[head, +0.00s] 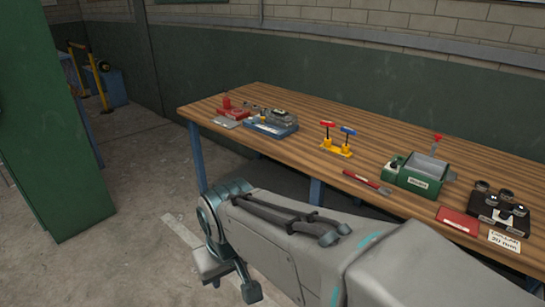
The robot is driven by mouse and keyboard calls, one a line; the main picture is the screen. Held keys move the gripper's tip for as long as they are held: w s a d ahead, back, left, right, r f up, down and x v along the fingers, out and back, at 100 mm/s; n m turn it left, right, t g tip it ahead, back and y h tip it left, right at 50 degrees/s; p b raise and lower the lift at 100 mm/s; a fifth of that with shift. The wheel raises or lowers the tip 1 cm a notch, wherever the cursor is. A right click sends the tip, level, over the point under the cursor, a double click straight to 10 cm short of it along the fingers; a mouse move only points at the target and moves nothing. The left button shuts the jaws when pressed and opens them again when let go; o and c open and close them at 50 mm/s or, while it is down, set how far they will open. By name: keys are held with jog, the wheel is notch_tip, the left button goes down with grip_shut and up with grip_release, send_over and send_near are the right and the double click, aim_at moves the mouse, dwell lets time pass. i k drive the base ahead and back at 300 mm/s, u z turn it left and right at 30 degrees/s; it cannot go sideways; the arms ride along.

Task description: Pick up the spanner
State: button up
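A long thin tool (367,182) with a red part and a grey part lies flat near the front edge of the wooden workbench (300,122). It is the most spanner-like thing in view, but it is too small to be sure that it is the spanner. My gripper (231,286) is at the lower left end of my arm, in front of the bench and below its top. Its two fingers look spread apart, with nothing seen between them. It is well away from the tool. My arm hides part of the bench's front and the floor.
A yellow stand with red and blue T-handles (337,148) is left of the tool; a green box (415,177) is right. A black tray (499,211) and red pad (458,220) are farther right. A blue tray (271,128) stands left. A green cabinet (55,130) is far left.

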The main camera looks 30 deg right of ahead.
aim_at(383, 190)
jog(key=u, duration=0.05)
jog(key=i, duration=1.05)
jog(key=z, duration=1.2)
jog(key=i, duration=0.8)
jog(key=z, duration=0.9)
